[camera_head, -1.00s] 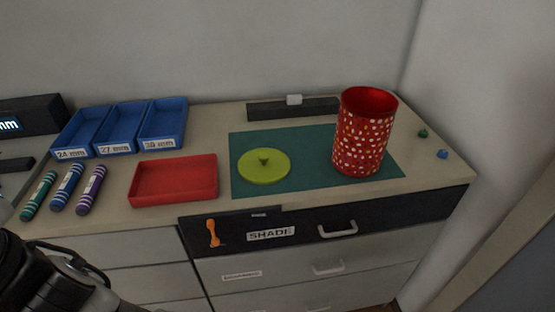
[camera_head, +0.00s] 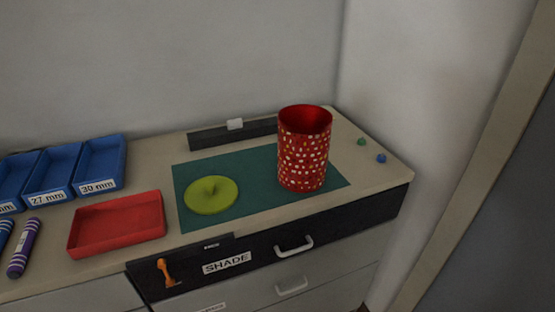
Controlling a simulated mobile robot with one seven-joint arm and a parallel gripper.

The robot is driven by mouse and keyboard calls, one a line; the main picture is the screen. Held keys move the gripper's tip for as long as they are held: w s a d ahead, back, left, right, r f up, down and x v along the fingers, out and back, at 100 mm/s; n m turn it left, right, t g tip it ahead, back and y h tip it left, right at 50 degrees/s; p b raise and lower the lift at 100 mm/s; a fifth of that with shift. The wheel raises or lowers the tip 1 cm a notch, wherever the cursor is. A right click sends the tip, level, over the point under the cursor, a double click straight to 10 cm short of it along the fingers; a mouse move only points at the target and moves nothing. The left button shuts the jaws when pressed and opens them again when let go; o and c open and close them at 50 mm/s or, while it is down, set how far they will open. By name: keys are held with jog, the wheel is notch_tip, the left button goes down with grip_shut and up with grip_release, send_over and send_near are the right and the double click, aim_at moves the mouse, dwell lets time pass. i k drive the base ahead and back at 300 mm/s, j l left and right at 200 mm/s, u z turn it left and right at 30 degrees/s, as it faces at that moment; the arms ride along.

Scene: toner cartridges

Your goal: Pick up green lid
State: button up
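A red cylindrical canister (camera_head: 303,158) with white and yellow spots stands upright on the right part of the mat, apart from the lid. Its top is open. My gripper does not show in the current view.
A red tray (camera_head: 117,224) sits left of the lid. Blue bins (camera_head: 101,165) stand at the back left, near a purple striped cylinder (camera_head: 23,247). A dark bar (camera_head: 206,137) lies behind the mat. Two small knobs, green (camera_head: 361,142) and blue (camera_head: 381,158), are at the right.

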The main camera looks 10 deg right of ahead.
aim_at(210, 195)
jog(key=i+j+z, duration=0.3)
jog(key=z, duration=0.15)
jog(key=i+j+z, duration=0.2)
jog(key=j+z, duration=0.2)
